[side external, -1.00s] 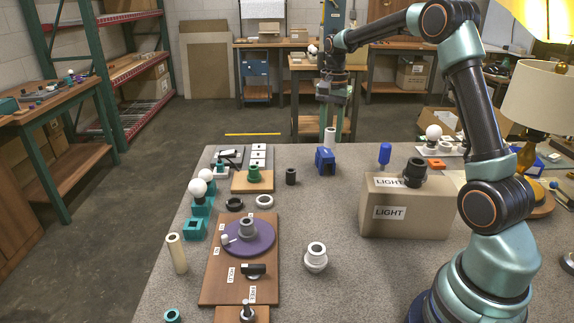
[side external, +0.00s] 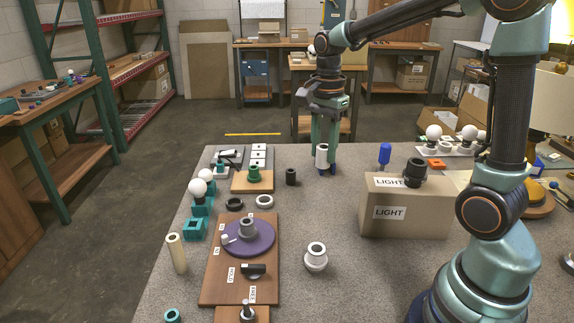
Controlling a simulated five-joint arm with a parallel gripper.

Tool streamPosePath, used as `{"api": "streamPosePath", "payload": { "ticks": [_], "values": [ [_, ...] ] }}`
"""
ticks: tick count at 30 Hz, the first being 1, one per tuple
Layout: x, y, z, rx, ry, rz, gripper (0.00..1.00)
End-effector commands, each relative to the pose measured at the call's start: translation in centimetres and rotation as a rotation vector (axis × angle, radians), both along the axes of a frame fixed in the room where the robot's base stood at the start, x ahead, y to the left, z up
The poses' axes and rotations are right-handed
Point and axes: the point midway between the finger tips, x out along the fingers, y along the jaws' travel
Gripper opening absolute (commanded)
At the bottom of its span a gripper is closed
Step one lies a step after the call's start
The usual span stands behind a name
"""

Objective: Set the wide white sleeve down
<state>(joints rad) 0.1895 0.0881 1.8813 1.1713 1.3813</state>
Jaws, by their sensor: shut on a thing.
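The wide white sleeve (side external: 322,157) is upright at the far middle of the grey table. My gripper (side external: 324,143) points down from above and is shut on it. The sleeve overlaps a blue block (side external: 333,171) in this view, and only small blue parts of that block show around the sleeve's lower end. I cannot tell whether the sleeve rests on the table, touches the block or hangs just in front of it.
A cardboard box marked LIGHT (side external: 405,215) stands to the right with a dark ring-shaped part (side external: 415,172) on top. A small black cylinder (side external: 291,176) stands left of the sleeve. A white stepped part (side external: 316,257) stands nearer. Table between them is clear.

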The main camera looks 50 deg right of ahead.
Motion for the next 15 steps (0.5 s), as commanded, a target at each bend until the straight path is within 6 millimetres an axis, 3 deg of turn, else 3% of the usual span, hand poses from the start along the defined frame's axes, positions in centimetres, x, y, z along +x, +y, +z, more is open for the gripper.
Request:
{"api": "streamPosePath", "payload": {
  "ticks": [15],
  "values": [
    [-0.2, 0.0, -12.2, 0.002, 0.009, 0.001, 0.00]
  ]
}}
